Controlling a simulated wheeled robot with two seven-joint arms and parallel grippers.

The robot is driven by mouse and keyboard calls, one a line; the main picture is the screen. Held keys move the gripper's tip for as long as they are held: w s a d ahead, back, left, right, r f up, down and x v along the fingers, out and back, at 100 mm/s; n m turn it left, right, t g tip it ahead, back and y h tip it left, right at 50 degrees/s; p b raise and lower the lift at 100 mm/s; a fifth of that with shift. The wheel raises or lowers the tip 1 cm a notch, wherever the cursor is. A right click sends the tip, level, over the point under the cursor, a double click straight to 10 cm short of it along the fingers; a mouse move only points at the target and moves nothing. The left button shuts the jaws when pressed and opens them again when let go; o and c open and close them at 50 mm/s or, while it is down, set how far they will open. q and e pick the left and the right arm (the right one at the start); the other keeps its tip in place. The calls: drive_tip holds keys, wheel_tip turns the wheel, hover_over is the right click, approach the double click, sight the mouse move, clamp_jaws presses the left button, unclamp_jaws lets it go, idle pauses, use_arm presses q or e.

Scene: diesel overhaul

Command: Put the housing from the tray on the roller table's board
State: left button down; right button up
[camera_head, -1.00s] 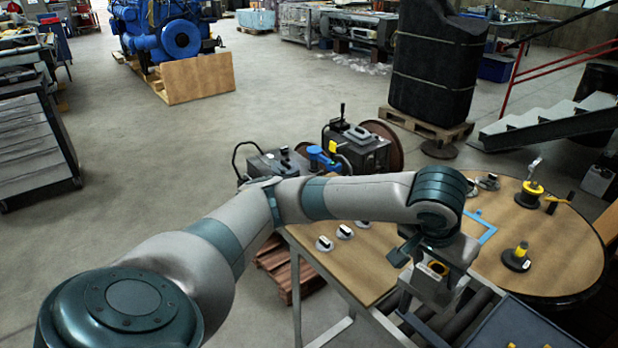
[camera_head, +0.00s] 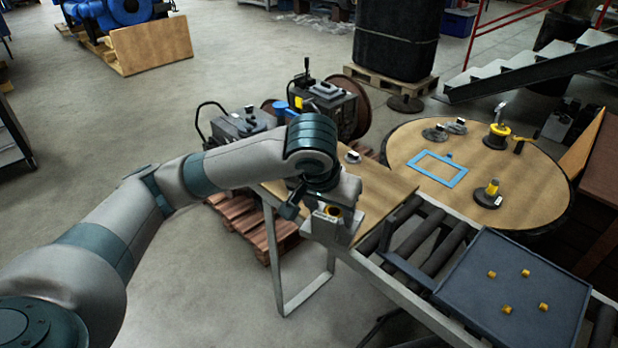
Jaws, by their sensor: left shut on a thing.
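My left gripper (camera_head: 334,228) points down over the near edge of the brown board (camera_head: 384,197) on the roller table. I cannot tell whether the held thing touches the board. The dark blue-grey tray (camera_head: 477,283) is on the rollers at the lower right. It shows only small yellow pegs and no housing. My right gripper is not in view.
A small part with a black and white top (camera_head: 352,157) stands on the board's far side. Rollers (camera_head: 443,246) lie between board and tray. A round table (camera_head: 408,137) behind holds a blue frame (camera_head: 437,170) and several small fittings.

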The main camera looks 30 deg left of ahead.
use_arm(q)
drive_tip(key=shift+s+a+f+b, duration=0.1)
drive_tip(key=shift+a+f+b, duration=0.25)
drive_tip(key=shift+f+b, duration=0.25)
drive_tip(key=shift+f, duration=0.1)
drive_tip(key=shift+w, duration=0.5)
drive_tip(key=w+a+f+m+p, duration=0.1)
drive_tip(key=w+m, duration=0.1)
drive_tip(key=w, duration=0.8)
drive_tip(key=w+a+m+h+p, duration=0.1)
drive_tip(key=w+a+p, duration=0.1)
drive_tip(key=w, duration=0.8)
drive_tip(key=shift+w+f+m, duration=0.2)
drive_tip(key=shift+f+m, duration=0.15)
drive_tip(key=shift+m, duration=0.05)
drive_tip(key=shift+f, duration=0.1)
